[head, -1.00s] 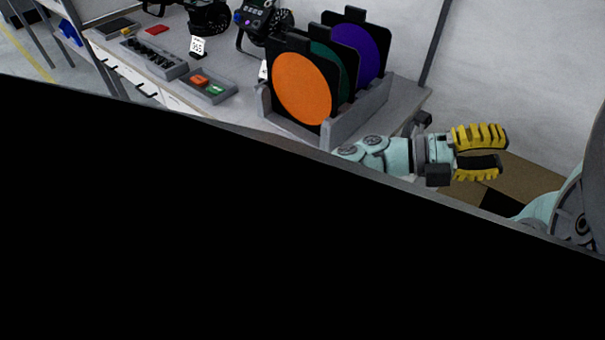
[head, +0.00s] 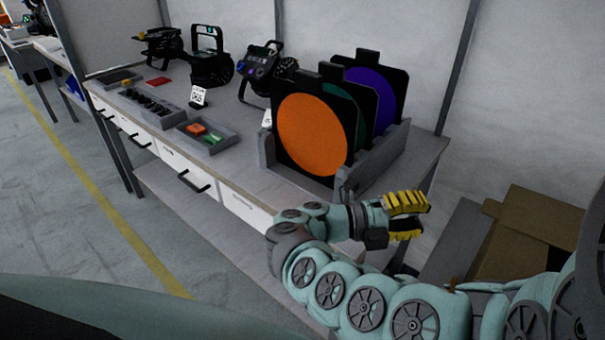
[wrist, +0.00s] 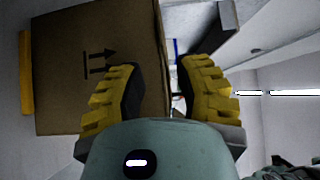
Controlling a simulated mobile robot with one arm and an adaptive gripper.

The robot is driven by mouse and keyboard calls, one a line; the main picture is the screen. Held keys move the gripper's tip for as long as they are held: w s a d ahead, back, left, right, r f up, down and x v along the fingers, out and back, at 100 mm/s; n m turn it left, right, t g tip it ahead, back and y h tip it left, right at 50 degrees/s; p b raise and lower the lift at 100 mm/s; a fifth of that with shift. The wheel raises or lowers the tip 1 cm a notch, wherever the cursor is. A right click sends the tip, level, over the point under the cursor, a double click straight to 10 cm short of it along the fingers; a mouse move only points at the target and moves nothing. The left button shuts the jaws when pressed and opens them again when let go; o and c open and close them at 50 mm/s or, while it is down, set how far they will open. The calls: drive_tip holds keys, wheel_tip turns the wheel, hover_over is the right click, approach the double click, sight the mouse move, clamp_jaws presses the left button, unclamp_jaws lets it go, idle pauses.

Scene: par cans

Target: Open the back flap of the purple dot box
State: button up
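A brown cardboard box (head: 515,255) stands low at the right in the head view, partly hidden behind my arm. Flap-like panels (head: 545,215) show at its top. No purple dot is visible on it. In the wrist view a cardboard box (wrist: 65,80) with printed arrows fills the upper left; I cannot tell whether it is the same box. My gripper (head: 407,215), with yellow and black fingers, is left of the box in the head view. In the wrist view my gripper (wrist: 163,72) has its fingers apart, with nothing clearly held between them.
A workbench (head: 240,180) runs along the wall. A rack (head: 375,165) on it holds orange (head: 310,135), green and purple (head: 372,95) discs in black frames. A tray (head: 225,140), lamps and small parts lie farther left. Floor (head: 90,235) is free in front of the bench.

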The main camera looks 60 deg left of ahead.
sight(486, 207)
drive_tip(key=p+x, duration=0.5)
drive_tip(key=x, duration=0.9)
drive_tip(key=shift+r, duration=0.1)
drive_tip(key=shift+c, duration=0.2)
drive_tip(key=shift+s, duration=0.1)
clamp_jaws()
